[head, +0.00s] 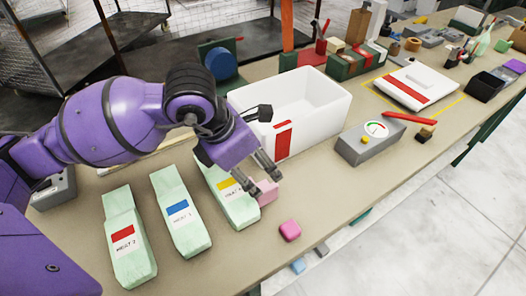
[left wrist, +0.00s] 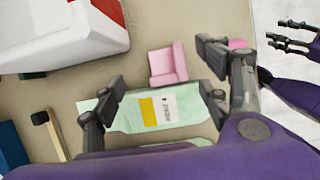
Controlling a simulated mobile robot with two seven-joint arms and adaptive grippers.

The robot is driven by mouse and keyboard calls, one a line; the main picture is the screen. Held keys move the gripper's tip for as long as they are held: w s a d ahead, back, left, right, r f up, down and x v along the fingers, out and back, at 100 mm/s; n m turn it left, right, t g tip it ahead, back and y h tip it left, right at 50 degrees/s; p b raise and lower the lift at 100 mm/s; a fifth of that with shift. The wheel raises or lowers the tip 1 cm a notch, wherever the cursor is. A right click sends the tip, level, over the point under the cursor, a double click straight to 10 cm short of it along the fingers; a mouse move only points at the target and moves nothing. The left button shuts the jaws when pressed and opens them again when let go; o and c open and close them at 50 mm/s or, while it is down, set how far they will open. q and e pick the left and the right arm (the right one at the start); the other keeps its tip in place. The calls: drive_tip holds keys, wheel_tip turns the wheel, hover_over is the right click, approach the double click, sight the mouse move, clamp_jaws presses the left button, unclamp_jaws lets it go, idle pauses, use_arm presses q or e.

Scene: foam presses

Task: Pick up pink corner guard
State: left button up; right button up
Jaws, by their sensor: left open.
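The pink corner guard (head: 267,192) lies on the table beside the yellow-labelled mint bag (head: 238,205), partly hidden behind my left fingers in the head view. In the left wrist view its L-shaped body (left wrist: 168,65) shows clearly, just above the same bag (left wrist: 160,112). My left gripper (head: 265,148) is open and empty, with its fingers over the bag and the guard. In the left wrist view the fingers (left wrist: 160,80) stand spread on either side, apart from the guard. My right gripper (left wrist: 287,36) shows at the upper right of that view, fingers spread and empty.
A white bin (head: 318,107) is behind the gripper. A pink block (head: 290,230) sits near the front edge. A grey gauge box (head: 363,145) is right. Bare tabletop lies between the pink block and gauge box.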

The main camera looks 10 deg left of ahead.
sight(262, 181)
use_arm(q)
drive_tip(key=shift+d+f, duration=0.2)
drive_tip(key=shift+f, duration=0.3)
drive_tip(key=shift+d+f, duration=0.15)
drive_tip(key=shift+f, duration=0.3)
drive_tip(key=x, duration=0.4)
drive_tip(key=shift+s+f, duration=0.1)
drive_tip(key=shift+f, duration=0.2)
clamp_jaws()
